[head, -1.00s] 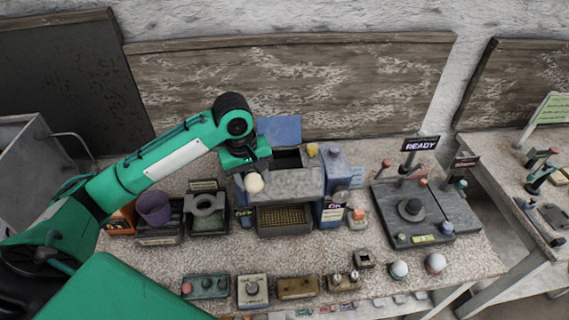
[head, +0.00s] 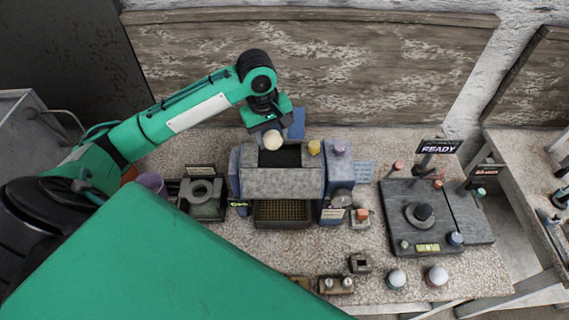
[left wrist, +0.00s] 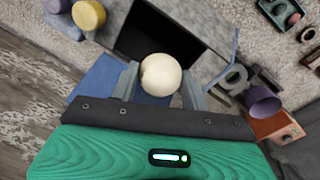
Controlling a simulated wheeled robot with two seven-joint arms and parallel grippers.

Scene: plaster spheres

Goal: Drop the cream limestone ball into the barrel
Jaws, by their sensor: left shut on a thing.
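The cream limestone ball (head: 272,140) is held between the fingers of my left gripper (head: 271,133). In the left wrist view the ball (left wrist: 161,74) sits between the two grey fingers (left wrist: 162,82), which are shut on it. The barrel (head: 284,184) is a grey drum between two blue-grey end blocks, with a dark opening in its top. The ball is over the back left part of that opening in the head view. In the left wrist view the dark opening shows behind the ball. My right gripper is not in view.
A blue flap (head: 297,124) stands behind the barrel. A purple cup (head: 152,183) and a grey ring fixture (head: 202,196) are to the left. A dark plate with a READY sign (head: 438,147) stands right. Two pale balls lie near the front edge.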

